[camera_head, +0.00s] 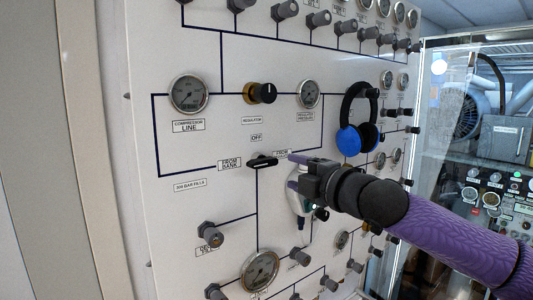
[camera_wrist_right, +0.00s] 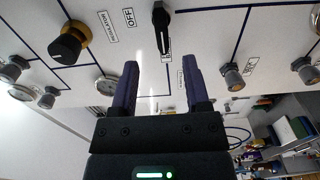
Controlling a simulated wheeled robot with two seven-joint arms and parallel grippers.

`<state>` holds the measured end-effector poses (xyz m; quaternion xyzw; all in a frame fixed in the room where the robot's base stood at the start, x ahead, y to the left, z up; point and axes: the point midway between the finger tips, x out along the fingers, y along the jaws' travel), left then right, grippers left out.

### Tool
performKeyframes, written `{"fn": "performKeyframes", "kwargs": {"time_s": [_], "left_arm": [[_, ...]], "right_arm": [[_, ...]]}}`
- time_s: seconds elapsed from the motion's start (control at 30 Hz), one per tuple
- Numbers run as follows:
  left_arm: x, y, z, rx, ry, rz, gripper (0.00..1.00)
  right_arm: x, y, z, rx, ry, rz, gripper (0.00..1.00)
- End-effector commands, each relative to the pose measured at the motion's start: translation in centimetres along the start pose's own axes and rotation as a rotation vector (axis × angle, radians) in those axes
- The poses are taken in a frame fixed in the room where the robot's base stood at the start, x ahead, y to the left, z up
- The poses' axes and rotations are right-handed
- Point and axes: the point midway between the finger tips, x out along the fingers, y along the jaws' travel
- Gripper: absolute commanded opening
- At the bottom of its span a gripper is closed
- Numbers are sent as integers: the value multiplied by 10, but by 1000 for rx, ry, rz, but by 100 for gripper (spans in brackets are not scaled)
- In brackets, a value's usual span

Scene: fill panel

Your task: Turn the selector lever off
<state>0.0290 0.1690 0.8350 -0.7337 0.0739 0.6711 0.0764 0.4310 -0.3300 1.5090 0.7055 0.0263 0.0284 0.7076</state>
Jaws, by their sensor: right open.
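The selector lever (camera_head: 262,161) is a small black handle on the white panel. It lies about horizontal, between the "FROM BANK" label on its left and a partly hidden "FROM" label on its right, with the "OFF" label (camera_head: 256,138) above it. In the right wrist view the lever (camera_wrist_right: 161,28) is ahead of the fingers, with its narrow end with a white line towards them. My right gripper (camera_head: 294,172) is open and empty, to the right of the lever and apart from it. Its two purple fingers (camera_wrist_right: 160,75) show clearly. My left gripper is not in view.
A black and gold regulator knob (camera_head: 261,93) sits above the lever. A blue and black headset (camera_head: 360,122) hangs to the right, above my right arm.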

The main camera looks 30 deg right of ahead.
Motion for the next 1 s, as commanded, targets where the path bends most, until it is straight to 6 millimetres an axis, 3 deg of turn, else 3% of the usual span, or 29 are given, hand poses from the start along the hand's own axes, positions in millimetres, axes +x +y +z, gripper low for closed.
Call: {"fn": "performKeyframes", "kwargs": {"time_s": [0.1, 0.33, 0.5, 0.73, 0.77, 1.0], "left_arm": [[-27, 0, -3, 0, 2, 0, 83], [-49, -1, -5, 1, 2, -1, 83], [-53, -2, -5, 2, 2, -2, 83], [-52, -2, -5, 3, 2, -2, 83], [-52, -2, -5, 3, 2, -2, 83], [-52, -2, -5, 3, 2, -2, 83]], "right_arm": [[26, 9, -1, 12, 3, 3, 60], [73, 4, -1, 8, 2, -1, 60], [85, 0, -2, 3, 2, -1, 60], [86, -1, -1, 2, 2, -2, 60], [86, -1, -1, 2, 2, -2, 58], [86, -1, -1, 3, 1, -2, 7]]}}
